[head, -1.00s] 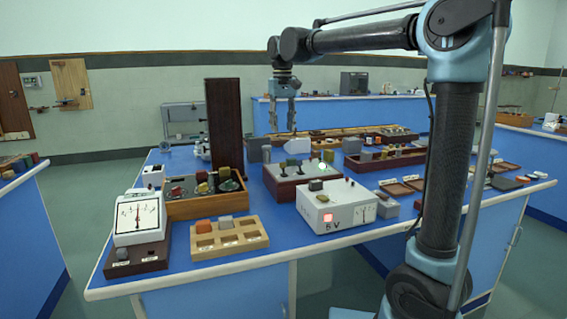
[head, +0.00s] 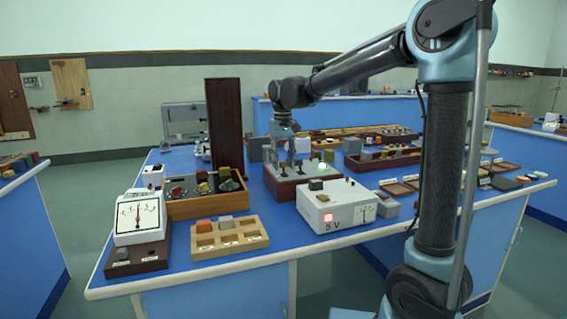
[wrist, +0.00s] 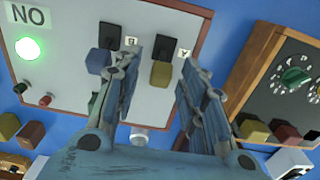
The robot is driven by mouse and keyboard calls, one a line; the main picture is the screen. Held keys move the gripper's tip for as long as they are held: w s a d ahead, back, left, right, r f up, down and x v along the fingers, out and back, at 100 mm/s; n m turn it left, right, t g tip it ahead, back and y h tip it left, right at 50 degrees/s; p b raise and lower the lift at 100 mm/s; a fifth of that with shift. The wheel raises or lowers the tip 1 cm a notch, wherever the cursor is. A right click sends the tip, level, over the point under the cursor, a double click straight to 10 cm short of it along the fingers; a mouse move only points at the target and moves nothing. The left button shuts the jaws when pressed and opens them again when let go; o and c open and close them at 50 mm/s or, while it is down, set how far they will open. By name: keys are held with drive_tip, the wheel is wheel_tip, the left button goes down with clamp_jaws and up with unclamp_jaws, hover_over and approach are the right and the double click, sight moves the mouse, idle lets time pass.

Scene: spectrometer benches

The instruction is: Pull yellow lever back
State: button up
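The yellow lever (wrist: 161,74) has an olive-yellow block handle on a light panel, by a dark slot and a label "A". My gripper (wrist: 158,62) is open, with one fingertip on each side of the yellow handle in the wrist view. I cannot tell whether either finger touches it. A blue-grey lever (wrist: 98,61) with label "B" stands just left of the left finger. In the head view my gripper (head: 291,160) points down over the lever box (head: 290,190), and the yellow handle cannot be made out clearly there.
A lit green lamp (wrist: 28,49) is on the same panel. A white 5 V supply box (head: 336,207) stands in front of the lever box. A wooden box with a green dial (wrist: 295,77) is close on the right in the wrist view. A tall dark board (head: 225,125) rises behind left.

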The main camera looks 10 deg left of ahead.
sight(284, 171)
drive_tip(key=shift+c, duration=0.3)
clamp_jaws()
drive_tip(key=shift+s, duration=0.15)
drive_tip(key=t, duration=0.1)
drive_tip(key=s+d+t+y, duration=0.1)
drive_tip(key=s+t+y, duration=0.1)
drive_tip(key=t, duration=0.1)
drive_tip(key=shift+d, duration=0.25)
drive_tip(key=t+y, duration=0.1)
drive_tip(key=s+t+y, duration=0.1)
drive_tip(key=shift+s+d+f+t, duration=0.15)
drive_tip(key=shift+d+t, duration=0.15)
drive_tip(key=shift+d, duration=0.05)
drive_tip(key=shift+s+d+f+t+y, duration=0.25)
drive_tip(key=shift+t+y, duration=0.25)
drive_tip(key=shift+t, duration=0.3)
drive_tip(key=shift+s, duration=0.1)
drive_tip(key=shift+o, duration=0.3)
unclamp_jaws()
